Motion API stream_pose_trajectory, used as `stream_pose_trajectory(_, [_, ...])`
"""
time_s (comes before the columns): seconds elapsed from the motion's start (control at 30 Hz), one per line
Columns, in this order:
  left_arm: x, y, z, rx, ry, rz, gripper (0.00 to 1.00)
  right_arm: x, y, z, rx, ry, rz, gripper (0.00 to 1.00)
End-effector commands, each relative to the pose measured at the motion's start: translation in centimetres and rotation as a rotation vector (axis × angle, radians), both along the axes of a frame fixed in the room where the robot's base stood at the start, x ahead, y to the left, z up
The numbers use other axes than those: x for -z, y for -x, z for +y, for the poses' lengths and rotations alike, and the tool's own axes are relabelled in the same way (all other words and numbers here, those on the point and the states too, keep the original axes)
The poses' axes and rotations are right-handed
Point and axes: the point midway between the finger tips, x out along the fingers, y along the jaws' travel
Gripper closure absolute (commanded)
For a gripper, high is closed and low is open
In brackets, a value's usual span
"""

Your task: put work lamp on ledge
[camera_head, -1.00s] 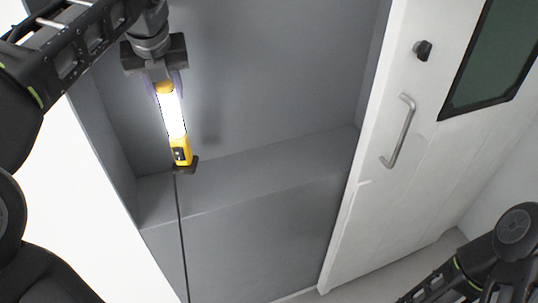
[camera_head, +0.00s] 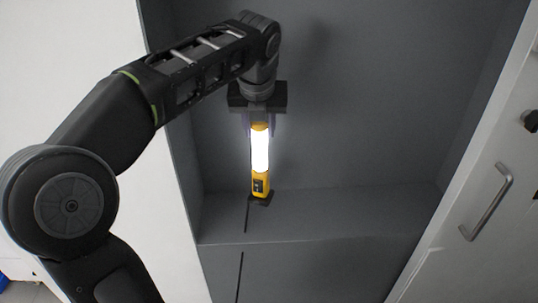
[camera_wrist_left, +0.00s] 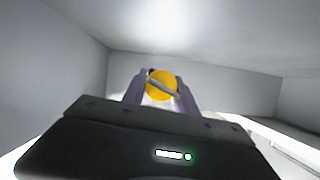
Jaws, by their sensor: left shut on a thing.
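The work lamp (camera_head: 259,150) is yellow with a lit white tube and a small dark base. It is upright at the grey ledge (camera_head: 340,208) inside a grey recess, its base at or just above the ledge surface; I cannot tell if it touches. A dark cord hangs from it over the ledge's front edge. My left gripper (camera_head: 259,122) is shut on the lamp's top end from above. In the left wrist view the lamp's yellow top (camera_wrist_left: 161,85) sits between the fingers. My right gripper is not in view.
A white door (camera_head: 475,215) with a metal handle (camera_head: 487,208) stands open at the right of the recess. A white wall (camera_head: 85,60) borders it on the left. The ledge to the right of the lamp is clear.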

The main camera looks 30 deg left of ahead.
Motion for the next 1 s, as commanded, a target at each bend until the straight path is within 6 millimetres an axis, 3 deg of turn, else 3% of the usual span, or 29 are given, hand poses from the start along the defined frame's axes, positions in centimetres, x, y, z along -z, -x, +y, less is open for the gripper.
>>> stream_pose_trajectory(0.13, [1.9,0.0,0.0,0.0,0.0,-0.002,1.0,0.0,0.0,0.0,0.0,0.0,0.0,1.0])
stream_pose_trajectory(0.47, [2.2,0.0,0.0,0.001,-0.001,-0.004,1.0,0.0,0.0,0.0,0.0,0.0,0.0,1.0])
stream_pose_trajectory(0.8, [5.8,0.0,0.0,0.0,0.0,-0.002,1.0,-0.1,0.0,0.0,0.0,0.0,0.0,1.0])
stream_pose_trajectory(1.0, [5.9,0.0,0.0,0.001,-0.001,-0.004,1.0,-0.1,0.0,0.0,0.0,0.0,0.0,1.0])
